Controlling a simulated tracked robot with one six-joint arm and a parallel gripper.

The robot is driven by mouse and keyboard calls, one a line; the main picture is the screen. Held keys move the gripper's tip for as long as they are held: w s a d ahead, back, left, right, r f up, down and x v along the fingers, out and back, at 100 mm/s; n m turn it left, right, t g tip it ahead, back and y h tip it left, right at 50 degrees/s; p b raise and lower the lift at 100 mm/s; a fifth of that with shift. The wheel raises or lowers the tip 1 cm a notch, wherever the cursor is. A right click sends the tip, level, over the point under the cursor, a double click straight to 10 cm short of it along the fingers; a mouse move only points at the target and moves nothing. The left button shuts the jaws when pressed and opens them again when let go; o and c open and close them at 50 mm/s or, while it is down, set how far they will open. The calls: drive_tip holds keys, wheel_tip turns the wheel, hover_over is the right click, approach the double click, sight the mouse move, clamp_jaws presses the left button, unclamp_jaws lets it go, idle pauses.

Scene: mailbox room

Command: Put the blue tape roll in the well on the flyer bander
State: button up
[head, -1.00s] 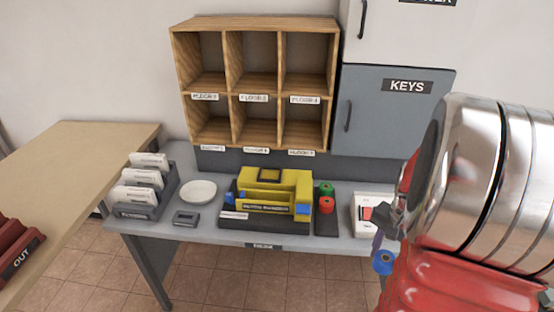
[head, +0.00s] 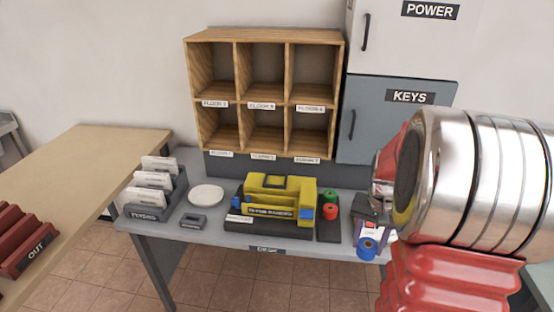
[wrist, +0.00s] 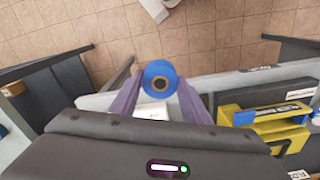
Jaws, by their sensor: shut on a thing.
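The blue tape roll (head: 367,248) is held in my gripper (head: 373,230), in front of the desk's right front edge in the head view. In the wrist view the blue tape roll (wrist: 159,79) sits between the two purple fingers of my gripper (wrist: 158,88), with its hole facing the camera. The yellow flyer bander (head: 280,196) stands on the desk to the left of my gripper, on a dark base. In the wrist view the yellow flyer bander (wrist: 270,128) is at the right. I cannot make out its well clearly.
Green and red rolls (head: 330,211) stand on a dark tray right of the bander. A white plate (head: 206,195), a flyer rack (head: 158,192) and a small grey device (head: 192,222) are on the left. Wooden pigeonholes (head: 265,95) and a grey keys cabinet (head: 397,118) stand behind.

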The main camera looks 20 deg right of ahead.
drive_tip(key=w+a+n, duration=0.7)
drive_tip(key=w+a, duration=1)
drive_tip(key=a, duration=0.2)
drive_tip(key=w+a+f+n, duration=0.2)
drive_tip(key=a, duration=0.8)
drive_tip(key=shift+w+a+n, duration=0.2)
drive_tip(key=shift+a+n, duration=0.1)
drive_tip(key=shift+n, duration=0.1)
